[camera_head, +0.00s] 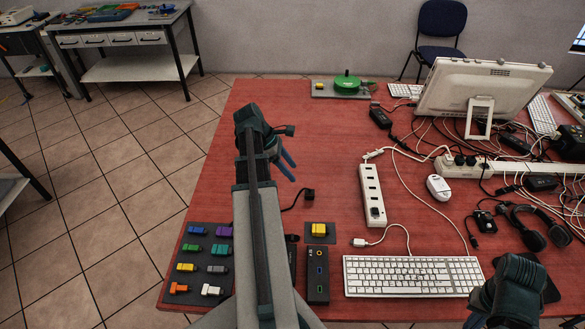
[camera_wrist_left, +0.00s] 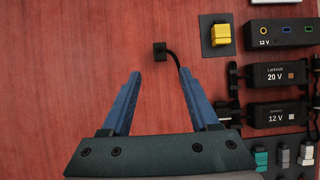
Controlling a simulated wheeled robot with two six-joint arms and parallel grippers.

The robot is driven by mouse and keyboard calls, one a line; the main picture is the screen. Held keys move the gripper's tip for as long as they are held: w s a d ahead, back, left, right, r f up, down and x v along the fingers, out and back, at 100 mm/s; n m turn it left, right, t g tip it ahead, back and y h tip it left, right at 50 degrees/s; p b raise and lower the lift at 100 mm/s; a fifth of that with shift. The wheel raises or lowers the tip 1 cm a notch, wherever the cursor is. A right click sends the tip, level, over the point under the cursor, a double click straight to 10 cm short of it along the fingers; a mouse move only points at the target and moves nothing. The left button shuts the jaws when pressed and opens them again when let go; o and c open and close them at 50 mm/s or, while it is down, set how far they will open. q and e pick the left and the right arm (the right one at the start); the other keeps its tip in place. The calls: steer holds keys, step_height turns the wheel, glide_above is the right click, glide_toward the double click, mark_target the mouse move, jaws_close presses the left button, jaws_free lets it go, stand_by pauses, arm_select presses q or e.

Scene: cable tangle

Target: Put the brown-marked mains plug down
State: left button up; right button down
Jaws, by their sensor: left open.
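A small black plug (camera_head: 308,194) with a short black cable lies on the red table; it also shows in the left wrist view (camera_wrist_left: 160,51). No brown mark can be made out on it, so I cannot tell if it is the brown-marked one. My left gripper (camera_head: 286,158) is open and empty, with its blue fingers apart (camera_wrist_left: 160,74). The plug lies just beyond the fingertips, apart from them. The cable runs past the right finger. My right gripper (camera_head: 508,290) is at the bottom right, its fingers hidden.
A white power strip (camera_head: 368,180) and white keyboard (camera_head: 412,276) lie to the right. A yellow block (camera_wrist_left: 221,34) sits on a dark pad. A 20 V adapter (camera_wrist_left: 275,75) bears a brownish square. Cables crowd the right; bare table (camera_wrist_left: 60,70) lies left in the wrist view.

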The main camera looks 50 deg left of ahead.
arm_select(q)
steer(key=w+d+f+m+g, duration=0.1)
steer(key=w+d+m, duration=0.3)
steer(key=d, duration=0.5)
steer(key=w+d+f+m+g+y, duration=0.1)
steer(key=w+d+m+g, duration=0.1)
steer(key=d+m, duration=0.55)
steer(key=w+d+m+g, duration=0.1)
steer(key=w+d+m, duration=0.3)
steer(key=d, duration=0.6)
steer(key=s+d+m+y, duration=0.2)
steer(key=d+m, duration=0.6)
steer(key=d, duration=0.4)
steer(key=s+d+m+y, duration=0.2)
steer(key=s+d+m, duration=0.2)
steer(key=d+m, duration=0.4)
steer(key=d, duration=0.4)
steer(key=shift+f+g, duration=0.4)
